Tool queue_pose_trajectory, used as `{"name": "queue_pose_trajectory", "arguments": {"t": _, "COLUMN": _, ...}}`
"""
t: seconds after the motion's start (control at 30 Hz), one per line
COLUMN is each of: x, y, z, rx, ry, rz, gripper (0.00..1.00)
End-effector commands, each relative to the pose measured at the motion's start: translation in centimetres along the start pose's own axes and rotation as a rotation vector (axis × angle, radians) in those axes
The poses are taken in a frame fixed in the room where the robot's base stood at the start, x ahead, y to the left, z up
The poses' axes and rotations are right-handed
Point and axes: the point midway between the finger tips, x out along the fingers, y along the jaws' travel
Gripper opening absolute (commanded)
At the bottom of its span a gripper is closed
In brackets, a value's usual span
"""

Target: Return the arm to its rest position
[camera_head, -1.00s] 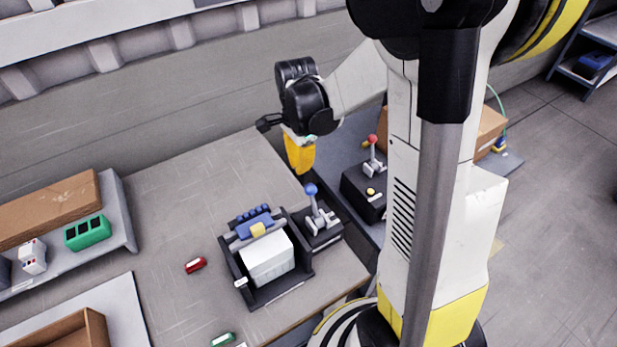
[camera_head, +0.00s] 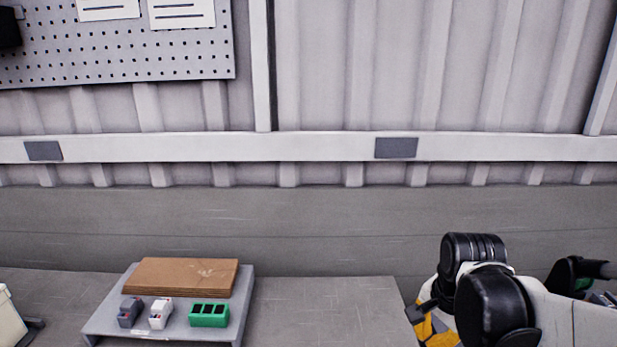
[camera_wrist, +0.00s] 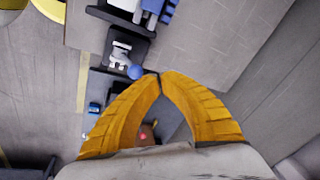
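My gripper (camera_wrist: 160,76) shows in the wrist view with its two yellow fingers bowed and their tips together. I see nothing held between them. In the head view my gripper (camera_head: 436,330) is at the lower right, with its yellow fingers low in the picture and the tips hard to make out. The black wrist and white arm reach in from the right edge. In the wrist view the fingers are above the floor and the edge of the workbench (camera_wrist: 225,45).
A blue-knobbed lever (camera_wrist: 135,72) lies just left of the fingertips in the wrist view. A grey shelf (camera_head: 180,325) holds a cardboard piece (camera_head: 182,276), a green block (camera_head: 208,315) and small parts. The wall stands behind the bench; the bench right of the shelf is clear.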

Motion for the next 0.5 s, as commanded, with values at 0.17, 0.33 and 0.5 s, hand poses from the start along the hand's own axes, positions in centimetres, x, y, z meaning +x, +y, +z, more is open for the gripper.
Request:
{"name": "queue_pose_trajectory", "arguments": {"t": 0.17, "x": -2.6, "y": 1.1, "z": 3.5, "rx": -0.352, "ry": 0.098, "rz": -0.103, "gripper": 0.00}}
{"name": "queue_pose_trajectory", "arguments": {"t": 0.33, "x": -4.0, "y": 2.4, "z": 6.3, "rx": -0.668, "ry": 0.212, "rz": -0.175, "gripper": 0.00}}
{"name": "queue_pose_trajectory", "arguments": {"t": 0.5, "x": -4.5, "y": 3.2, "z": 8.1, "rx": -0.881, "ry": 0.304, "rz": -0.210, "gripper": 0.00}}
